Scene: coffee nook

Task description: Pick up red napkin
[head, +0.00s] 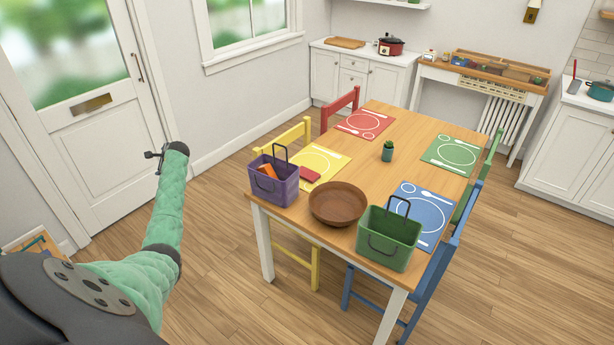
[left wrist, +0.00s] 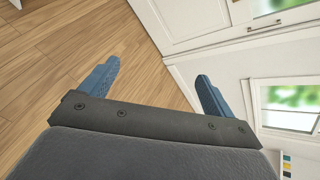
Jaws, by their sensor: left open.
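A small red napkin (head: 309,174) lies on the wooden table (head: 400,150), at the edge of the yellow placemat (head: 325,160) and just right of the purple basket (head: 272,188). My left gripper (head: 152,156) is at the left in the head view, well away from the table and in front of the white door. In the left wrist view my left gripper (left wrist: 158,85) has its two blue fingers apart with nothing between them. The napkin is not in the left wrist view. My right gripper is in neither view.
The purple basket holds an orange item (head: 266,171). A brown bowl (head: 337,203) and a green basket (head: 390,238) stand along the near table end. A small potted plant (head: 388,151) stands mid-table. Yellow (head: 300,135), red and blue chairs surround the table. The floor between door and table is clear.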

